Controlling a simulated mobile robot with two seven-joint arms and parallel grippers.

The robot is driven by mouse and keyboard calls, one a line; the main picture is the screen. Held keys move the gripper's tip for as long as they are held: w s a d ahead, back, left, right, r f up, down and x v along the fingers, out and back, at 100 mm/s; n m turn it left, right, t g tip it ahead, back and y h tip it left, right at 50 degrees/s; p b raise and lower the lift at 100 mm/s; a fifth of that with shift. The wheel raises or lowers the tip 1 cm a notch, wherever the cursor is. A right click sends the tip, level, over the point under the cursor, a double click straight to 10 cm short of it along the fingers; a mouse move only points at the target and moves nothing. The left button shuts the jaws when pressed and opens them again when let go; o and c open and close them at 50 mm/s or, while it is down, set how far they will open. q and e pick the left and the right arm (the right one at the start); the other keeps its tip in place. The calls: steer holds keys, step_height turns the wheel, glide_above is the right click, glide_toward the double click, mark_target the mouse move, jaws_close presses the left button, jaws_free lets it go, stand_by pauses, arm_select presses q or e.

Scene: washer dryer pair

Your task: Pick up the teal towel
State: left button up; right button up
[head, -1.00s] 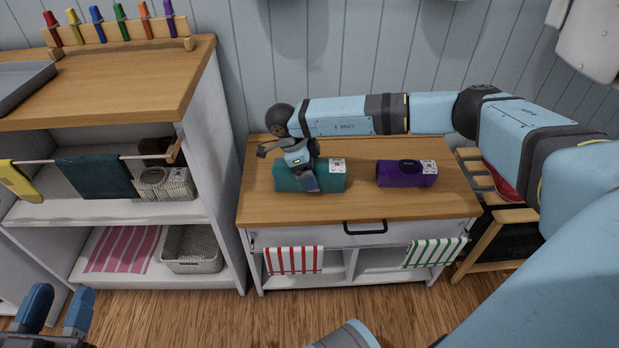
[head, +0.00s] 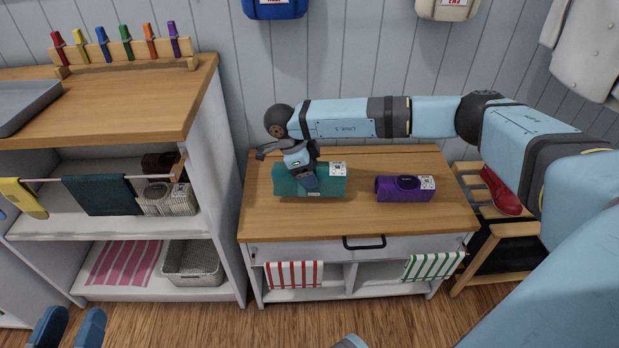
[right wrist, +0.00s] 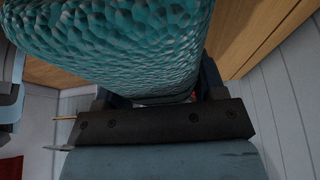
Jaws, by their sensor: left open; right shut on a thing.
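The rolled teal towel (head: 331,183), with a white tag at its right end, is over the left part of the wooden cabinet top (head: 400,219). My right gripper (head: 308,183) is shut on it from above and appears to hold it slightly off the top. In the right wrist view the towel (right wrist: 125,45) fills the upper part, between the fingers, which it partly hides. My left gripper (head: 70,328) is open and empty at the lower left, cut off by the picture edge.
A rolled purple towel (head: 404,188) lies to the right on the same top. A shelf unit (head: 221,180) with hanging cloths stands at left. A slatted rack (head: 510,231) with a red shoe (head: 500,192) is at right. The front of the cabinet top is clear.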

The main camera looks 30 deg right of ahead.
step_height(320, 180, up, 11)
steer(key=p, duration=0.3)
steer(key=shift+p, duration=0.35)
steer(key=s+a+r+n+t+y+p, duration=0.15)
steer(key=a+r+n+t+p, duration=0.35)
steer(key=n, duration=0.8)
steer(key=a+r+n+t+y+p, duration=0.1)
steer(key=a+r+n+t+y, duration=0.15)
steer(key=a+n, duration=0.7)
arm_select(q)
step_height(320, 180, up, 12)
steer(key=s+a+n+y+p, duration=0.2)
steer(key=n+y+p, duration=0.15)
steer(key=p, duration=1.45)
steer(key=s+a+r+g+y+p, duration=0.2)
steer(key=s+a+g+y+p, duration=0.1)
steer(key=p, duration=1.6)
steer(key=shift+s+a+r+n+g+p, duration=0.25)
steer(key=shift+s+a+n+g+p, duration=0.1)
steer(key=shift+s+a+g, duration=0.6)
arm_select(e)
steer(key=s+d+r+n, duration=0.1)
steer(key=s+r, duration=0.1)
steer(key=r, duration=1.8)
steer(key=s+d+r+n, duration=0.1)
steer(key=s+r, duration=0.1)
steer(key=r, duration=1.8)
steer(key=shift+s+d+r, duration=0.2)
steer(key=shift+s+r, duration=0.15)
